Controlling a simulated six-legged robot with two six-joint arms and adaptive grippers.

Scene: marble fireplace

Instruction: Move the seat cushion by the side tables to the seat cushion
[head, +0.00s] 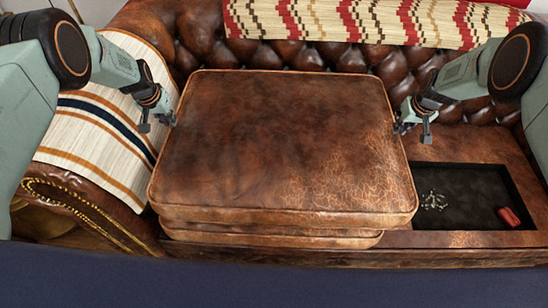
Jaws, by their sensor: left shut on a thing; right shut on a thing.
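A large brown leather seat cushion (285,140) with worn, crackled patches lies flat over a second seat cushion (270,237), whose front edge shows just below it. Both are on the tufted leather sofa. My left gripper (157,119) is at the upper cushion's left edge and shut on it. My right gripper (412,129) is at its right edge and shut on it. The cushion hides most of the lower one, so I cannot tell whether the two touch all over.
A black tray (463,177) with small metal bits (433,201) and a red item (509,217) is set in the seat at the right. A striped cloth (95,125) covers the left armrest. A patterned blanket (370,20) hangs over the backrest.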

